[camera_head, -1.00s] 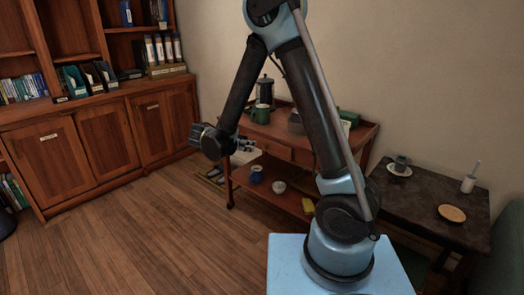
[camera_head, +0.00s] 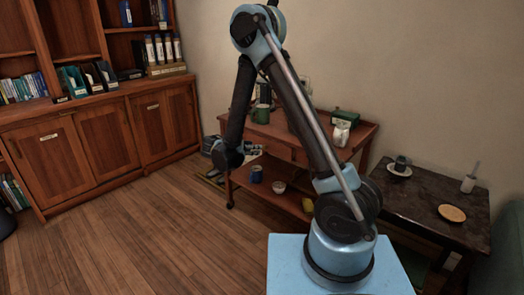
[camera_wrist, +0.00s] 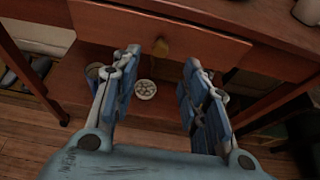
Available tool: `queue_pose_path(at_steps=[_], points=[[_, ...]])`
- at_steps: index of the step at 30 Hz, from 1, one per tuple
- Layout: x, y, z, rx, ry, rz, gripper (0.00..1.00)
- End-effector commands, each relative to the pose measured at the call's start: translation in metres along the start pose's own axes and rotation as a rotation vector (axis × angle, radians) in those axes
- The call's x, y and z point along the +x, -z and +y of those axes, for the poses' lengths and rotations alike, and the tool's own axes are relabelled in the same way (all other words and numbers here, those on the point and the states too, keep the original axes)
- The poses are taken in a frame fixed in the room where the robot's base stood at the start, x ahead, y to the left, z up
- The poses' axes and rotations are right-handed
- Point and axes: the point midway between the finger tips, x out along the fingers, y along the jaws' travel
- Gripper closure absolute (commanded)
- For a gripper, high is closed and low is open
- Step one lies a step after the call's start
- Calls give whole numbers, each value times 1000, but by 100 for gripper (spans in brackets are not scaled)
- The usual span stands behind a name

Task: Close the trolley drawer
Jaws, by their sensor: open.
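The wooden trolley (camera_head: 318,154) stands against the wall, partly hidden behind my arm in the head view. My gripper (camera_wrist: 160,60) is open and empty. Its two blue fingers point at the drawer front, one on each side of the knob in the picture. Contact with the knob or drawer front cannot be made out. In the head view the fingers are mostly hidden by my arm.
The trolley's lower shelf holds a blue mug (camera_head: 256,174), a white bowl (camera_head: 279,187) and a yellow item (camera_head: 308,205). A green mug (camera_head: 262,114) stands on top. A dark side table (camera_head: 420,202) is at right. The wooden floor at left is clear.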

Motion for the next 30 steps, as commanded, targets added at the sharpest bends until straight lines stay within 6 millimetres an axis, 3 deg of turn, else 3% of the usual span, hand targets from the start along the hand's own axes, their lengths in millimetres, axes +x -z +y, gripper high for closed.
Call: queue_pose_path(at_steps=[6,12,26,30], points=[[39,0,0,2,2,0,59],[63,0,-1,0,2,1,59],[74,0,0,0,0,0,59],[74,0,0,0,0,0,88]])
